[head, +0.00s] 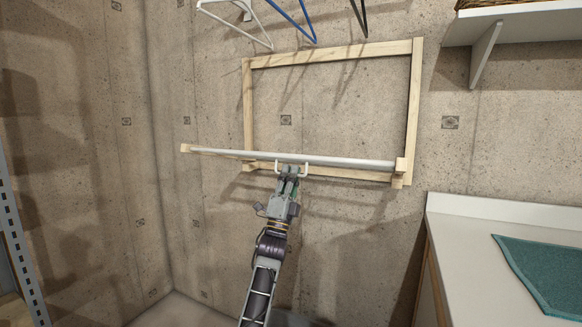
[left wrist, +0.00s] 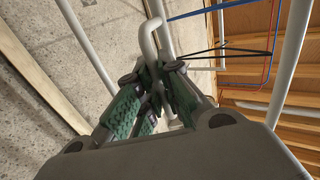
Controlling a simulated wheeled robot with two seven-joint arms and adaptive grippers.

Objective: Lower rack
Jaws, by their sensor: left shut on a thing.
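The rack is a pale wooden frame (head: 412,90) on the concrete wall with a white bar (head: 345,160) in front. The bar appears level with the frame's lower rail, and its left end sticks out past the frame. A small white handle (head: 305,170) hangs from the bar's middle; it also shows in the left wrist view (left wrist: 147,42). My left gripper (head: 290,172) is below the bar, shut on this handle. In the left wrist view its green-padded fingers (left wrist: 155,95) close around the handle's lower part, which they hide. My right gripper is not in view.
White (head: 240,22), blue (head: 293,18) and dark (head: 360,16) hangers hang above the frame. A shelf (head: 520,28) juts out at the upper right. A white counter (head: 465,245) with a teal cloth (head: 545,270) stands at the right. A metal upright (head: 18,250) is at the left edge.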

